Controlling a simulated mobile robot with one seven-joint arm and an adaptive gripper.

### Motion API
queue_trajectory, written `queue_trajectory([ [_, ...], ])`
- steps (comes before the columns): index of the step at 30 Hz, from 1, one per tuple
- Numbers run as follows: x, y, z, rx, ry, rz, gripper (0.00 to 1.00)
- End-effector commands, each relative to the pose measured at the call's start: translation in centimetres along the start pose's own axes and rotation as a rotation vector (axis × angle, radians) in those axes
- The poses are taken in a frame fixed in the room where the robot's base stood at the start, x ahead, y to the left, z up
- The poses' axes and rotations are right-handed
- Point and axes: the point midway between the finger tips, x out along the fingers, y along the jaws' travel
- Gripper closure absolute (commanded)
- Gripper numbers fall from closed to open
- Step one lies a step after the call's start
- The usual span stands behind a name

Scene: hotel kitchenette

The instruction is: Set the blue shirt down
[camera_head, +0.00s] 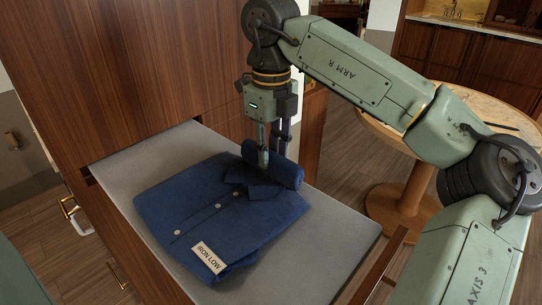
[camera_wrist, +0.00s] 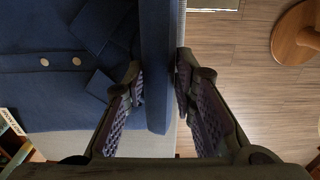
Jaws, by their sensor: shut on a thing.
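My gripper (camera_head: 272,163) points down at the shirt's far right end, where a raised, rolled edge of cloth stands up. In the wrist view the blue shirt (camera_wrist: 60,60) fills the left side, and my gripper (camera_wrist: 161,90) has its two fingers on either side of this raised edge, shut on it. Most of the shirt appears to rest on the surface. The shirt's underside is hidden.
A tall wooden cabinet (camera_head: 130,70) stands behind the surface. A round table (camera_head: 480,115) on a wooden pedestal is at the right, with wood floor between.

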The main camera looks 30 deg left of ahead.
Motion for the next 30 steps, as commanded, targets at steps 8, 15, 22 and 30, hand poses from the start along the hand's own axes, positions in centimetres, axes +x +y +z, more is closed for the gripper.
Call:
queue_trajectory([
  [8,0.15,0.02,0.02,0.001,0.0,-0.001,1.0],
  [15,0.03,0.02,0.03,0.001,0.0,-0.001,0.59],
  [22,0.02,0.02,0.03,0.001,0.0,-0.001,0.55],
  [30,-0.26,-0.03,0.09,0.003,-0.002,-0.003,0.55],
])
